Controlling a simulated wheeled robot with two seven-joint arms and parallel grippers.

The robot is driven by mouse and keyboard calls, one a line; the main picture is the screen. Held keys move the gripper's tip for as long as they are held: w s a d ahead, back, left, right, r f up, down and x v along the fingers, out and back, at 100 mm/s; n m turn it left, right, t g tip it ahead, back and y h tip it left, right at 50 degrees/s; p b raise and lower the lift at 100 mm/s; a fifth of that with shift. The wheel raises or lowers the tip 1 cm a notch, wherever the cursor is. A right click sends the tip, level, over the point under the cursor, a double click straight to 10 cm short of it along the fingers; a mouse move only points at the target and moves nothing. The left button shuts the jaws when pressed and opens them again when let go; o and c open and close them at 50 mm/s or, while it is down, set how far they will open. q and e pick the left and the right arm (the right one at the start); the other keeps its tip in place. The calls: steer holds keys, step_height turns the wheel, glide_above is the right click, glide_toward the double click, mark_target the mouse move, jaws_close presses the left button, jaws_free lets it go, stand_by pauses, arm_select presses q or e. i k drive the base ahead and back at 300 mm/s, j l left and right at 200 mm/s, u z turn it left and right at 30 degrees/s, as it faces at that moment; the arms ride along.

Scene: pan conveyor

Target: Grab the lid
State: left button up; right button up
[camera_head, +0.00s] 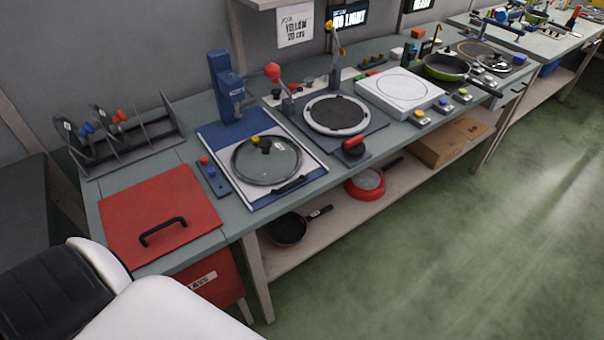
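A round glass lid (285,162) with a dark rim and a dark knob with a yellow mark lies on a white and blue board (225,140) on the bench, left of the middle. A black handle shape lies at the lid's lower right edge; I cannot tell whether it belongs to the lid. A dark rack (135,148) at the back left holds several thin upright items with blue and orange knobs. Neither of my grippers shows. White and black parts of my own body fill the lower left corner.
A blue upright device (225,85) stands behind the lid. A red hinged-looking panel (130,205) with a black handle is to its left. A round plate (350,112) and a white square unit (420,90) are to its right. Pans sit on the lower shelf (335,208). The green floor is clear.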

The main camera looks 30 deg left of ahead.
mark_target(274, 159)
steer(key=u, duration=1.3)
